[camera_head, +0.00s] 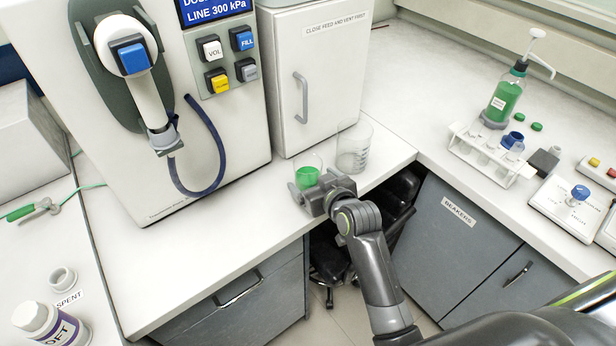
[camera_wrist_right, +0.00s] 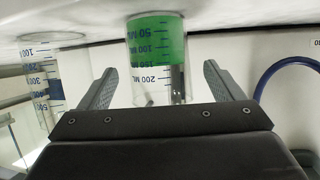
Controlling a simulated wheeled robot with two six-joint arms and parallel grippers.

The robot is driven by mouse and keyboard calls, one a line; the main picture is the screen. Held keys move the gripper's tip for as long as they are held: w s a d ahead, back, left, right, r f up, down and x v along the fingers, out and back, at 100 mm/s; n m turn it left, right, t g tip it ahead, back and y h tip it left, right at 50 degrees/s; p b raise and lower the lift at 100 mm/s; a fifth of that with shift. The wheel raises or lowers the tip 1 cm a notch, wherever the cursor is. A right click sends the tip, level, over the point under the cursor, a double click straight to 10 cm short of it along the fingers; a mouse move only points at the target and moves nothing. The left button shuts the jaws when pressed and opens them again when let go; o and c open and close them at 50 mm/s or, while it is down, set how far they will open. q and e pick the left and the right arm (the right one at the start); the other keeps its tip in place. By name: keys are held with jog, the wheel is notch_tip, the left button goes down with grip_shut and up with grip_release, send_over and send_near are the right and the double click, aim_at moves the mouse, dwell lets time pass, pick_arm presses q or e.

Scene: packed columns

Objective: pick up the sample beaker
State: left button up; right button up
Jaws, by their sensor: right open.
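A small clear beaker with green liquid (camera_head: 307,176) stands upright near the front edge of the white counter. In the right wrist view, which is upside down, the green-filled beaker (camera_wrist_right: 157,52) shows volume marks. My right gripper (camera_head: 316,191) is open at this beaker. In the wrist view its two fingers (camera_wrist_right: 160,80) lie on either side of the beaker, with a gap showing on each side. A larger clear beaker (camera_head: 354,148) without coloured liquid stands just behind and to the right; it also shows in the wrist view (camera_wrist_right: 40,75). My left gripper is out of view.
A dosing machine (camera_head: 150,110) with a hanging blue hose and a white cabinet (camera_head: 310,80) stand behind. On the right counter are a tube rack (camera_head: 488,155), a green bottle (camera_head: 505,95) and a control box (camera_head: 570,205). The front counter left of the beaker is bare.

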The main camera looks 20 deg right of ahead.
jog(key=shift+p+x, duration=0.55)
jog(key=shift+x, duration=1.85)
jog(key=shift+s+d+f, duration=0.1)
jog(key=shift+d+f, duration=0.05)
jog(key=c, duration=1.2)
